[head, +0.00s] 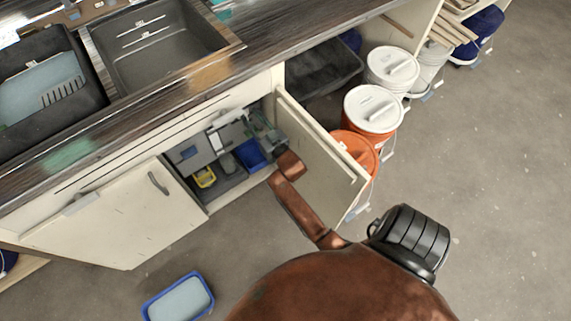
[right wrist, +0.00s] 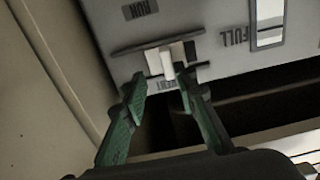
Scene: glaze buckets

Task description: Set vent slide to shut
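The vent slide (right wrist: 160,62) is a small pale tab in a dark slot on a grey panel (right wrist: 205,20), seen upside down in the right wrist view. A label between my fingertips is partly hidden and I cannot read it. My right gripper (right wrist: 161,86) has its green-padded fingers apart, one on each side of the tab's near end. I cannot tell whether either finger touches it. In the head view, my right arm reaches into the open cabinet, with the gripper (head: 264,132) near the grey unit (head: 196,148). My left gripper is not in view.
The open cabinet door (head: 322,160) stands right of my arm, with orange and white buckets (head: 371,108) beyond it. A yellow item (head: 205,177) and blue container (head: 250,155) sit inside the cabinet. A blue-rimmed tray (head: 180,299) lies on the floor.

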